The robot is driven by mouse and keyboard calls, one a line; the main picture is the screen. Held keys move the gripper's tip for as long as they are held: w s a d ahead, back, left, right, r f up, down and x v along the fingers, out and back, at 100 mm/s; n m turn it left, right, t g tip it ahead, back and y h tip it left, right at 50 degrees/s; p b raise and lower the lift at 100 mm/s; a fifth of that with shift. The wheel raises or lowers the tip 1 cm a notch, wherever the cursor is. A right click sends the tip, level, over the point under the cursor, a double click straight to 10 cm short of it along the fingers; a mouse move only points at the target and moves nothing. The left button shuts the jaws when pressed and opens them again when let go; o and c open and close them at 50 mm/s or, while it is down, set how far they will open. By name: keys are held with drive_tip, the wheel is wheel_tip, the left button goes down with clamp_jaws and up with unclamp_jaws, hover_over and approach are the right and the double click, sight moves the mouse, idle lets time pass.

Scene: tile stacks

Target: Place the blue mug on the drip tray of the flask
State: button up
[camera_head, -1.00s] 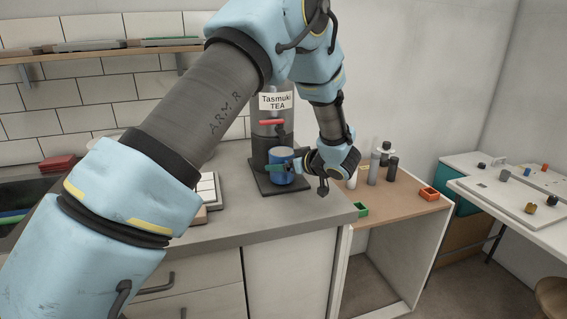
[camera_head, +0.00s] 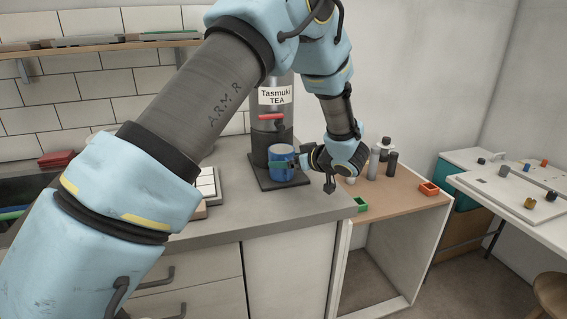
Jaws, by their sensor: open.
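The blue mug (camera_head: 281,163) stands upright on the dark drip tray (camera_head: 265,184) at the foot of the flask (camera_head: 268,143). The flask is dark grey with a white "Tasmuki TEA" label and a red lever above the mug. My gripper (camera_head: 298,161) is at the mug's right side, reaching in from the right. It is open, with its fingers close to the mug's right edge. I cannot tell whether the fingers touch the mug. The mug's handle cannot be made out clearly.
White tiles (camera_head: 207,186) lie stacked left of the flask. On the lower wooden top at right stand several bottles (camera_head: 373,164), with a green box (camera_head: 361,204) and an orange box (camera_head: 429,189). The counter in front of the tray is clear.

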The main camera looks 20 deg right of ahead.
drive_tip(key=b+v, duration=0.1)
drive_tip(key=v, duration=0.8)
drive_tip(key=shift+s+b, duration=0.3)
drive_tip(key=shift+b, duration=0.1)
drive_tip(key=shift+d+r, duration=0.1)
drive_tip(key=shift+r, duration=0.05)
